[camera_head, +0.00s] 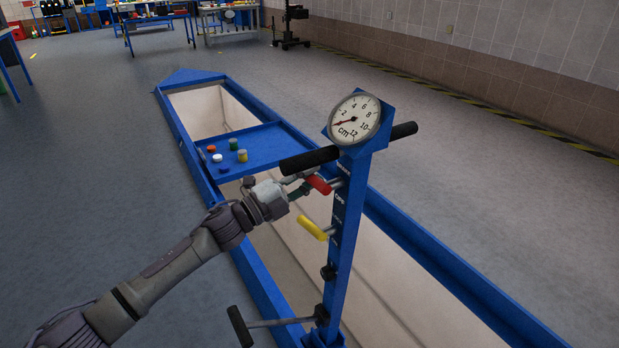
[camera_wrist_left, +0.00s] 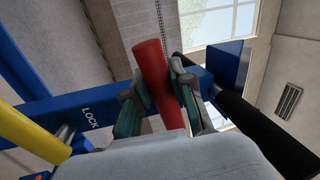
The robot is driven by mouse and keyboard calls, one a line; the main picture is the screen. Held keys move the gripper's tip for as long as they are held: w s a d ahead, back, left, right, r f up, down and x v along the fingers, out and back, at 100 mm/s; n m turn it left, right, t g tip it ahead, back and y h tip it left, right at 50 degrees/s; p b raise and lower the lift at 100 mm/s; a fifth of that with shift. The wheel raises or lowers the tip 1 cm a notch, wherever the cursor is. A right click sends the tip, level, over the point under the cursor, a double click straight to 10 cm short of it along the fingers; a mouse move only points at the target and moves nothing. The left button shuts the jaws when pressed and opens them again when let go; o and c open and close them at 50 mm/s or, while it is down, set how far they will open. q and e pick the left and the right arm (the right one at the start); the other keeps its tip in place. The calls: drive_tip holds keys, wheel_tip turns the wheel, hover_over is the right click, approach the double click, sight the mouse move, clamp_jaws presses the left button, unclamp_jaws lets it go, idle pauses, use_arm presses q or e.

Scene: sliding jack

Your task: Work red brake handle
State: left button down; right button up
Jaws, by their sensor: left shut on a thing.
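The red brake handle (camera_head: 319,185) sticks out to the left from the blue upright post (camera_head: 348,218) in the head view. My left gripper (camera_head: 304,182) is at the handle, below the black crossbar grip. In the left wrist view the red handle (camera_wrist_left: 152,68) runs between the two fingers of the left gripper (camera_wrist_left: 160,92), which is shut on it. A yellow handle (camera_head: 312,228) sits lower on the post; it also shows at the left of the left wrist view (camera_wrist_left: 32,134). My right gripper is not in view.
A round cm gauge (camera_head: 354,119) tops the post, with black grips (camera_head: 310,160) on both sides. A blue tray (camera_head: 262,141) holds several small coloured caps. A long pit with a blue frame (camera_head: 440,258) runs beneath. A black pedal lever (camera_head: 240,326) stands low.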

use_arm(q)
drive_tip(key=c, duration=1)
unclamp_jaws()
drive_tip(key=v, duration=1.2)
